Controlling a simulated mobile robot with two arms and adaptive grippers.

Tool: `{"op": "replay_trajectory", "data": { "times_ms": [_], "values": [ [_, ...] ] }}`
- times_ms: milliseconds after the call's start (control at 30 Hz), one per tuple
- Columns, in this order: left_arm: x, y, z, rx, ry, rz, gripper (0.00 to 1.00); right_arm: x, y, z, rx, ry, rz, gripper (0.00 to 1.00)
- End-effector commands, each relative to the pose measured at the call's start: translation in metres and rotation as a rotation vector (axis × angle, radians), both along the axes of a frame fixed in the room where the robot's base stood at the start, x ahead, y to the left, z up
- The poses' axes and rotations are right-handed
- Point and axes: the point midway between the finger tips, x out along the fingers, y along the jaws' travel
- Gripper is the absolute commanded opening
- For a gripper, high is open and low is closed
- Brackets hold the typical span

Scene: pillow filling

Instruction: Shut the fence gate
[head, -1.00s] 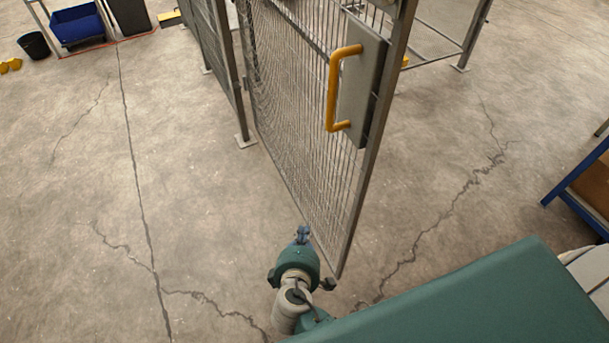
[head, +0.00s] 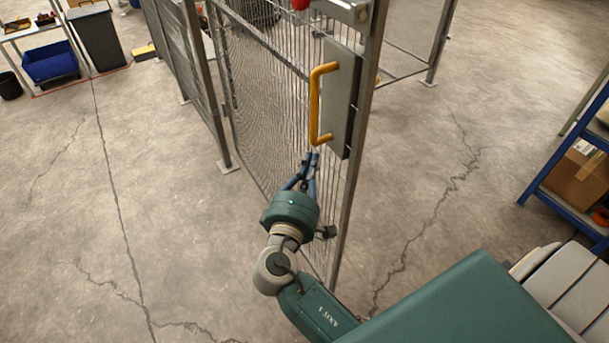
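The fence gate (head: 275,95) is a wire mesh panel in a grey metal frame, standing swung out at an angle from the fence line. A yellow handle (head: 315,103) is fixed upright on a grey plate (head: 341,98) near the gate's free edge. My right gripper (head: 311,157) points up in front of the mesh, its blue fingertips just below the handle's lower end. I cannot tell whether it touches the handle or mesh, or how far its fingers are apart. My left gripper is not in view.
A fence panel (head: 185,65) with posts stands behind the gate at left. A blue shelf (head: 570,170) with a cardboard box (head: 582,172) is at right. A blue bin (head: 50,64) and a dark bin (head: 97,40) stand far left. The cracked floor around the gate is clear.

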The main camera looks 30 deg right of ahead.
Motion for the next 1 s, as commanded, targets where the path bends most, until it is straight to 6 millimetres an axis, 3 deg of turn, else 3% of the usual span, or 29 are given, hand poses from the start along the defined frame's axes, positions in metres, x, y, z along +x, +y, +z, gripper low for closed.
{"op": "replay_trajectory", "data": {
  "times_ms": [200,767,1000],
  "values": [
    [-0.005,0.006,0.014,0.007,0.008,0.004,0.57,0.000,-0.031,0.001,-0.002,0.002,0.001,0.00],
    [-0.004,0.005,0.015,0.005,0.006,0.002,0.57,0.000,-0.040,-0.001,0.001,0.002,0.003,0.00],
    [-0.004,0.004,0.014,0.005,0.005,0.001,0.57,-0.002,-0.062,-0.001,-0.004,0.001,0.028,0.00]
  ]
}}
